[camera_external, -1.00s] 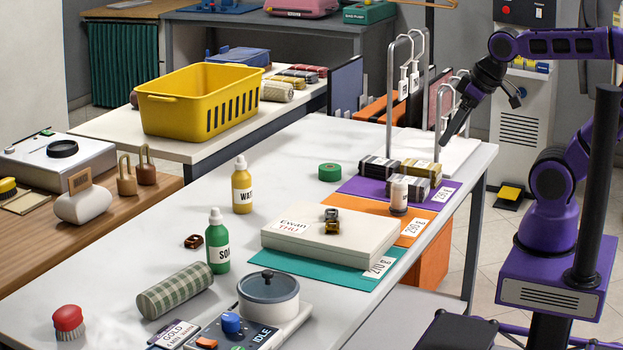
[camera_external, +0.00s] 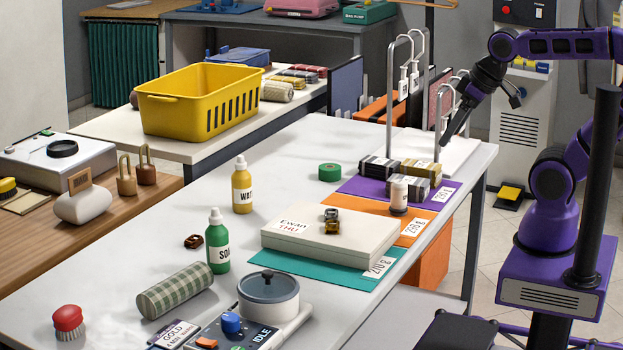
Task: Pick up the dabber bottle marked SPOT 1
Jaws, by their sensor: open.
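No marking SPOT 1 can be read in this view. A yellow bottle (camera_external: 242,190) marked WAT… and a green bottle (camera_external: 218,245) marked SOA… stand upright on the left part of the table. My gripper (camera_external: 444,139) is open and empty, pointing down above the far right end of the table, apart from the white bottle and beyond it.
Dark and yellow bundles (camera_external: 414,171) lie on the purple mat (camera_external: 360,188) just behind the white bottle. A metal hook stand (camera_external: 390,100) rises near my gripper. A pale flat box (camera_external: 330,240) lies left of the bottle. The table's middle left (camera_external: 285,150) is clear.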

